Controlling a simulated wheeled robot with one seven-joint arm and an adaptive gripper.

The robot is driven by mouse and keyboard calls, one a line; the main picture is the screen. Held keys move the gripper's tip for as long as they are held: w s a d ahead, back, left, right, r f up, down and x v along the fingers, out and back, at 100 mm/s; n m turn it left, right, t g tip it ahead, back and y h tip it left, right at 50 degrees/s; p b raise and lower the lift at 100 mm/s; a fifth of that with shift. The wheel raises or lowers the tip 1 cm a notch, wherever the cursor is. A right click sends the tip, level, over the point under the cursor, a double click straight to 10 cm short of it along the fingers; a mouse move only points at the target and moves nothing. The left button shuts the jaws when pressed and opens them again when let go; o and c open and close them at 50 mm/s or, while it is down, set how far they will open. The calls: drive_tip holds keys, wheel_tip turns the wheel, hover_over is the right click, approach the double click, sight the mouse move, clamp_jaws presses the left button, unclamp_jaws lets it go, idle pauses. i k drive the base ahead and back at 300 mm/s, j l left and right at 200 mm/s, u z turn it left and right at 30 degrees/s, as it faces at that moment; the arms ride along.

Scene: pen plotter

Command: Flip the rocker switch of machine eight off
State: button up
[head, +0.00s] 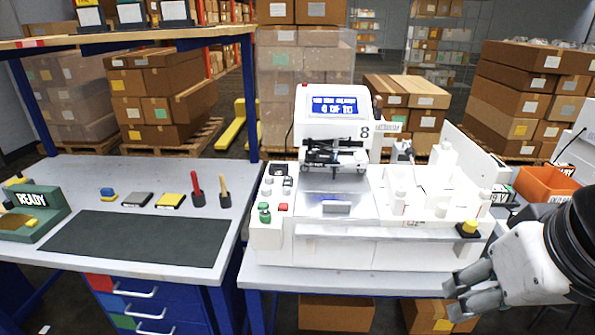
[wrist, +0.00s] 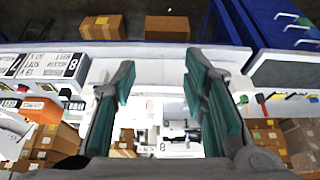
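Machine eight (head: 330,245) is a white pen plotter on the bench, marked 8 beside its lit blue screen (head: 335,107). My gripper (head: 462,288) is low at the machine's right front corner, apart from the left panel. In the wrist view my gripper (wrist: 150,78) has its teal-padded fingers spread with nothing held. The machine's white body (wrist: 182,130) shows beyond them, upside down.
A yellow-topped button (head: 467,228) sits at the machine's right front corner, near my gripper. A left workbench (head: 150,170) holds a dark mat (head: 135,238), tools and a green READY box (head: 32,212). An orange bin (head: 547,183) stands right. Boxes stand behind.

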sight(288, 181)
drive_tip(key=i+j, duration=0.1)
drive_tip(key=i, duration=0.45)
drive_tip(key=i+j, duration=0.15)
drive_tip(key=i, duration=0.35)
